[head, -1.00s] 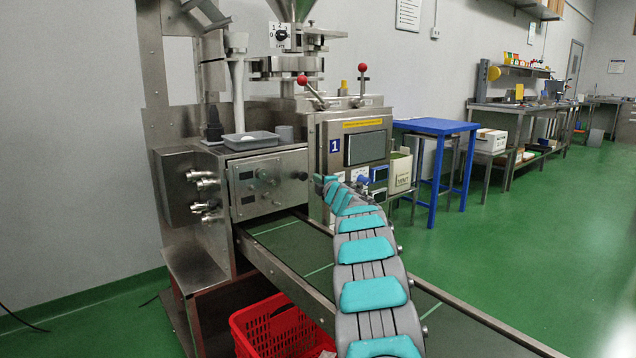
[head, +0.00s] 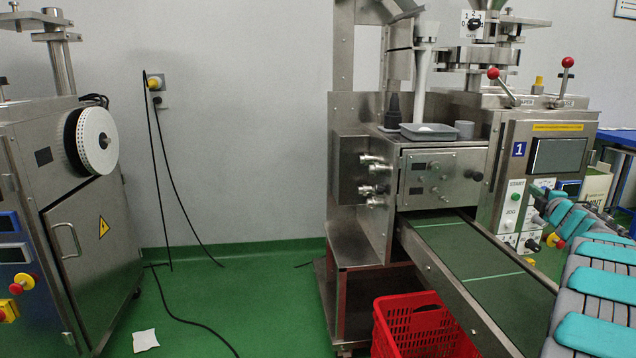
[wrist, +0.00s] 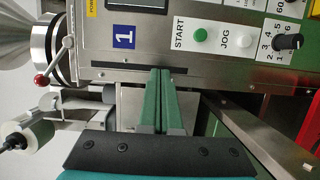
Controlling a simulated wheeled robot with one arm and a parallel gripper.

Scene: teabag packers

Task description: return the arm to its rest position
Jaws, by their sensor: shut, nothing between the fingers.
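My arm (head: 595,290), grey with teal pads, runs up the right edge of the head view toward the front of the packing machine marked 1 (head: 470,175). My gripper (wrist: 162,72) shows in the wrist view as two long green fingers side by side, shut and empty. The fingers point at the machine's steel front, near its START button (wrist: 201,35), JOG button (wrist: 244,43) and black knob (wrist: 288,42). I cannot tell whether the fingertips touch it. The gripper's fingers are not clear in the head view.
A conveyor belt (head: 450,250) slopes out from the machine, beside my arm. A red crate (head: 425,325) stands under it. A second steel machine (head: 90,235) with a white reel stands at the left. Black cables (head: 180,310) and a white scrap (head: 145,340) lie on the green floor.

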